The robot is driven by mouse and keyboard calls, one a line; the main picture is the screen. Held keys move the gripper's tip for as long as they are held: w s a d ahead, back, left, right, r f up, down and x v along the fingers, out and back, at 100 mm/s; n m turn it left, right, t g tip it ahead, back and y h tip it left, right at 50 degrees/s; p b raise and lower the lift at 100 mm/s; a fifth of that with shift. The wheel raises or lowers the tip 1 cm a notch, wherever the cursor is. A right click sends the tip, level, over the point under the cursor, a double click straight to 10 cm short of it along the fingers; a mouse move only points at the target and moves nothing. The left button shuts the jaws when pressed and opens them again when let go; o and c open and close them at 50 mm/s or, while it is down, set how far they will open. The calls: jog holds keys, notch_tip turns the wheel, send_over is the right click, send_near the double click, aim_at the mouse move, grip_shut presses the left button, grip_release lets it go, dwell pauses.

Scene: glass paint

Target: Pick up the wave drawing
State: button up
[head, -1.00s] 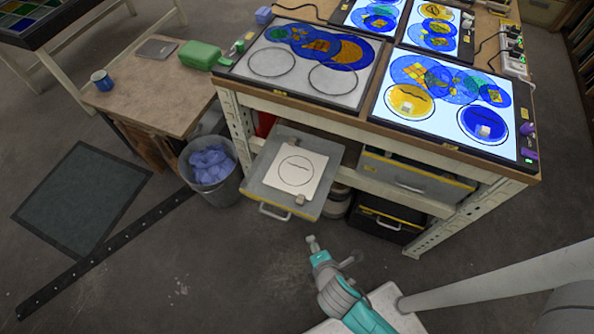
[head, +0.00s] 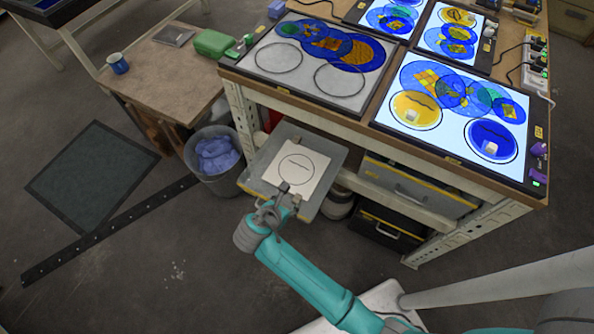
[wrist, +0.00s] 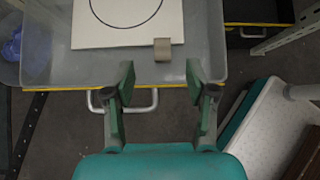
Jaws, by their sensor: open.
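The wave drawing (head: 297,170) is a white sheet with a black circle and a short wavy line inside it. It lies flat in an open grey drawer (head: 262,180) below the workbench. In the wrist view the lower part of the drawing (wrist: 120,36) shows at the top, with a small beige block (wrist: 162,49) at its lower right edge. My gripper (head: 281,194) is at the drawer's front edge, near the drawing's lower side. In the wrist view my gripper (wrist: 160,85) is open with nothing between its fingers.
The drawer's handle (wrist: 128,103) sticks out at the front. A bin with blue cloths (head: 213,158) stands left of the drawer. The workbench with lit glass panels (head: 455,100) is above. A black case (head: 388,222) sits on the lower right.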

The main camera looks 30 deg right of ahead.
aim_at(297, 198)
jog(key=x, duration=0.3)
jog(key=shift+s+f+x, duration=0.15)
jog(key=shift+x, duration=1.2)
jog(key=shift+s+f+x, duration=0.1)
jog(key=shift+f+x, duration=0.05)
jog(key=shift+x, duration=1.15)
jog(key=shift+a, duration=0.15)
grip_shut()
